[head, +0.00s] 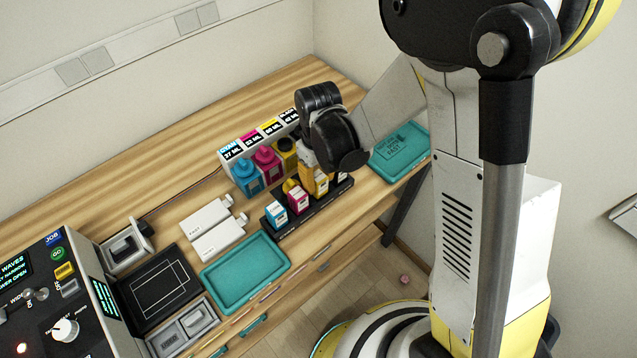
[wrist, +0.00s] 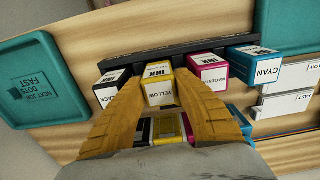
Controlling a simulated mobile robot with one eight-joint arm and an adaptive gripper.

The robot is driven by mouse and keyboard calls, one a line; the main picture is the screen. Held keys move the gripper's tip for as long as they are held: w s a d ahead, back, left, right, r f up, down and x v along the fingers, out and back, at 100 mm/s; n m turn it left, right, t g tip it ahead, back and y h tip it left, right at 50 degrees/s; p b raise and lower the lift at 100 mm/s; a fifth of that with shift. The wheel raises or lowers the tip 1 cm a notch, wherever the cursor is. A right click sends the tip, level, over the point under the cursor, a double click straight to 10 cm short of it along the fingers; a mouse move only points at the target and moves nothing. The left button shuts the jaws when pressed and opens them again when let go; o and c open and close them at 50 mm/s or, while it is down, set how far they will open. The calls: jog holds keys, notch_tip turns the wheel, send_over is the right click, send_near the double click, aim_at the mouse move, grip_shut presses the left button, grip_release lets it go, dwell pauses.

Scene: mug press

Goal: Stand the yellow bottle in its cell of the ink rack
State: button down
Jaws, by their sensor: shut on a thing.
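The yellow bottle (wrist: 158,87) is a box-shaped ink bottle with a white label reading yellow ink. My gripper (wrist: 162,80) is shut on it, with one orange finger on each side. In the head view the yellow bottle (head: 318,183) is over the dark ink rack (head: 312,213), between the magenta bottle (head: 298,200) and the black bottle (wrist: 120,92). The cyan bottle (head: 276,214) stands at the rack's left end. The yellow bottle looks upright in the head view. Its base is hidden, so I cannot tell whether it rests in its cell.
Behind the rack, cyan (head: 247,177) and magenta (head: 267,164) tanks stand under a labelled panel (head: 262,135). A teal tray (head: 247,275) lies in front, and another teal tray (head: 400,150) to the right. White cartridges (head: 213,228) lie left of the rack.

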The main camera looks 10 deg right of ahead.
jog(key=shift+f, duration=0.3)
jog(key=shift+f, duration=0.1)
jog(key=shift+f, duration=0.15)
jog(key=c, duration=1.3)
grip_release()
jog(key=shift+c, duration=0.2)
notch_tip(320, 180, up, 13)
jog(key=p, duration=0.4)
jog(key=shift+d+f, duration=0.1)
jog(key=s+d+r+m+t, duration=0.6)
jog(key=s+d+r, duration=0.4)
jog(key=d+r, duration=0.3)
jog(key=shift+s+d+r+m+t, duration=0.15)
jog(key=shift+s+r+m+t, duration=0.25)
jog(key=shift+r+t, duration=0.25)
